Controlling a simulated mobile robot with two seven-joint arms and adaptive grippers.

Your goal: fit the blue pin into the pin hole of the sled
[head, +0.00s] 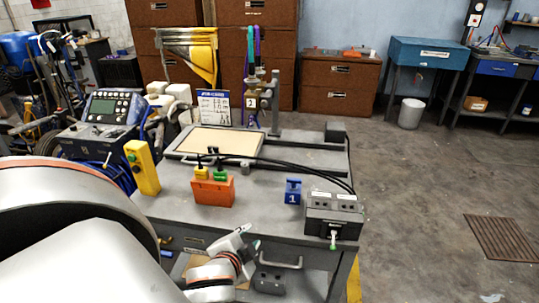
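A small blue piece marked 1 (293,190) stands on the grey bench top, right of the orange block; it is the only blue, pin-like thing I make out. The frame with a tan plate (222,141) lies at the back of the bench; I cannot tell whether it is the sled, and no pin hole can be made out. My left gripper (248,248) is low at the bench's front edge, below and left of the blue piece and apart from it. Its fingers are too small and turned to read. My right gripper is out of view.
The orange block (213,190) holds a yellow and a green piece. A yellow control box (142,167) stands at the left edge. A black box (333,216) with cables sits at the front right corner. Bare bench top lies between the orange block and the blue piece.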

